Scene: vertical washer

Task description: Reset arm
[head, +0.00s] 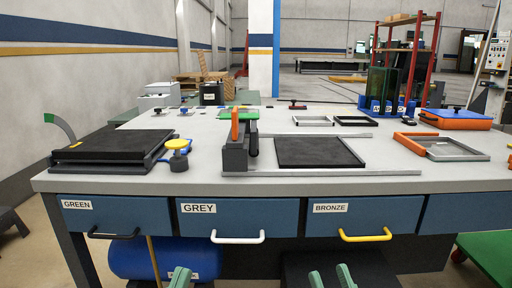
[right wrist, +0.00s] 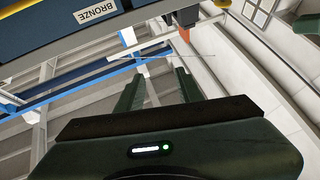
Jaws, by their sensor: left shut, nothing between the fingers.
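My left gripper (head: 180,278) shows at the bottom edge of the head view, its green fingers close together with nothing seen between them. My right gripper (head: 331,276) is to its right at the same edge, its two green fingertips apart and the gap empty. The rest of both arms is out of the head view.
Drawers labelled GREEN (head: 115,214), GREY (head: 225,216) and BRONZE (head: 362,216) are shut. White (head: 238,237) and yellow (head: 366,235) handles stick out towards me. A blue tank (head: 135,258) lies under the bench. A green platform (head: 490,255) stands at right.

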